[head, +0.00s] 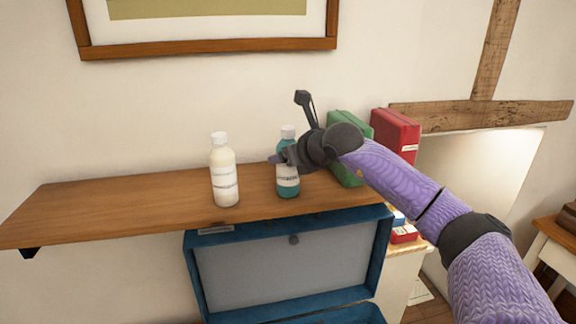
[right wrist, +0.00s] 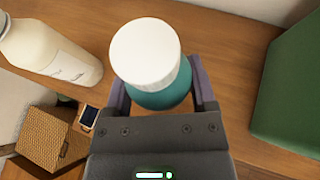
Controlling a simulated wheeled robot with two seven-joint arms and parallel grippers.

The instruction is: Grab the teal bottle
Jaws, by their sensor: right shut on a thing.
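The teal bottle (head: 288,183) with a white cap and pale label stands upright on the wooden wall shelf (head: 120,205). My right gripper (head: 281,160) is shut on the bottle, reaching it from the right. In the right wrist view the white cap and teal shoulder of the bottle (right wrist: 160,98) sit between the two fingers (right wrist: 160,90). Part of the bottle is hidden behind the gripper in the head view. My left gripper is not in view.
A cream bottle (head: 224,172) stands left of the teal one, apart from it. A green box (head: 350,130) and a red box (head: 396,135) stand to the right. An open blue case (head: 192,270) is below the shelf. The shelf's left part is clear.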

